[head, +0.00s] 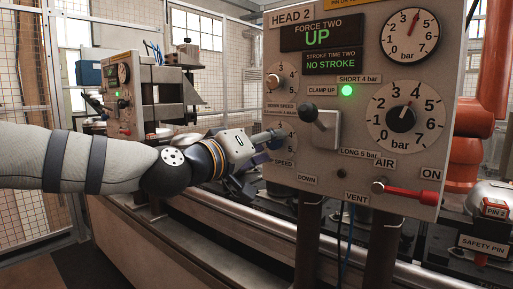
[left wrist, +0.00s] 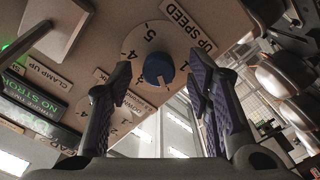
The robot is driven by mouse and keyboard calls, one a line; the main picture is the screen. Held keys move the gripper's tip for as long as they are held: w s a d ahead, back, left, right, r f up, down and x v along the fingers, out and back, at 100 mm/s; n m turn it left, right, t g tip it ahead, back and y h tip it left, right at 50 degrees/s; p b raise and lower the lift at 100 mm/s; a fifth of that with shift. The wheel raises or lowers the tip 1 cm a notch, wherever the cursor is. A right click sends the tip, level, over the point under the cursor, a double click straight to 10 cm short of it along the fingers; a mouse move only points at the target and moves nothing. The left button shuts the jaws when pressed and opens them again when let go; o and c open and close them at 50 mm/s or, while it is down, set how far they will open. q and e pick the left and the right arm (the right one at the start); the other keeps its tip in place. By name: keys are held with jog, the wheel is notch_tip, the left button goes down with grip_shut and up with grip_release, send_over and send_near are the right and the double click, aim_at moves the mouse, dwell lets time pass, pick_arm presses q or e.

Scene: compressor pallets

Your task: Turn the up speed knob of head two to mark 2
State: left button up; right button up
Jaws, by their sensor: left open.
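The up speed knob (left wrist: 158,70) is blue and sits on a round white dial (left wrist: 137,42) with numbers, beside the UP SPEED label (left wrist: 188,32), in the left wrist view. I cannot tell which mark it points to. My left gripper is open. In the left wrist view its two purple-padded fingers (left wrist: 160,88) stand on either side of the knob, with a gap to each side. My right gripper is not in view.
Above the gripper is the down speed dial (head: 281,82). To its right are the clamp lever (head: 325,125), a large bar dial (head: 403,118) and the red air handle (head: 408,193). Another head panel (head: 122,98) stands farther back at the left.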

pick_arm(q)
jog(key=v, duration=1.1)
